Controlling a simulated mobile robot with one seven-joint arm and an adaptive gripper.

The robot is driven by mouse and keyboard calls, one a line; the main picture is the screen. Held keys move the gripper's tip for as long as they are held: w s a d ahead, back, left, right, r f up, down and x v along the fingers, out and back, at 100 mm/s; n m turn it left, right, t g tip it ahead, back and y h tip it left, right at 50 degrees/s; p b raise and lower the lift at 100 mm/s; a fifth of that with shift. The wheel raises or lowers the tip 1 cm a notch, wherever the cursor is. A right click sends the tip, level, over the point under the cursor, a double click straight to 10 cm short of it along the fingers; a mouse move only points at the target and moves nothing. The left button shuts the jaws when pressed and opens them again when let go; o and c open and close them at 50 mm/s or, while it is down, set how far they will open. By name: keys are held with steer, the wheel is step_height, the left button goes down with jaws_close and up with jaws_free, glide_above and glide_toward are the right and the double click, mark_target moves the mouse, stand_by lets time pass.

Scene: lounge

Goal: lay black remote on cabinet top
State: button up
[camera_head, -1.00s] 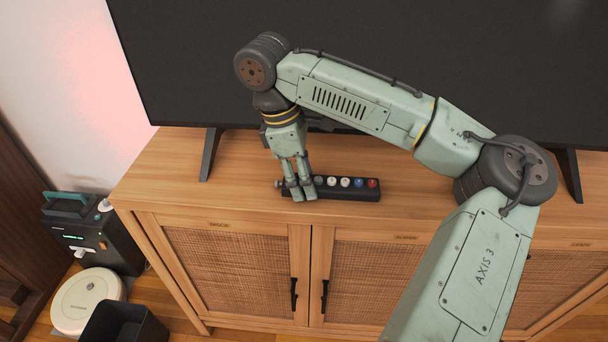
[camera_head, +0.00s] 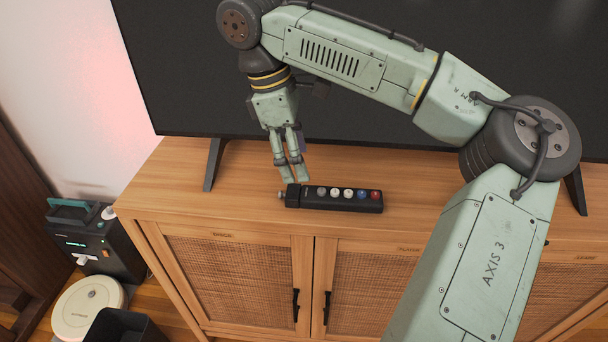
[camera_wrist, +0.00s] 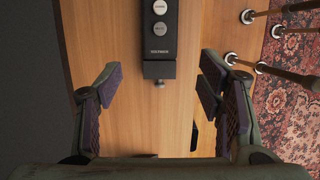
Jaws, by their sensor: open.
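The black remote (camera_head: 333,200) lies flat on the wooden cabinet top (camera_head: 240,193), lengthwise along its front part. It has a row of grey, white, blue and red buttons and a small knob at its left end. My gripper (camera_head: 290,178) is open and empty, just above and behind the remote's left end. In the wrist view the remote (camera_wrist: 160,35) is ahead of my open gripper (camera_wrist: 160,88), between the lines of the two fingers and apart from both.
A large dark television (camera_head: 200,60) stands on feet along the back of the cabinet. The top is clear left and right of the remote. A black bin (camera_head: 125,325), a round white robot vacuum (camera_head: 85,308) and a dark power box (camera_head: 85,240) stand on the floor at left.

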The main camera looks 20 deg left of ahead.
steer(key=v, duration=0.4)
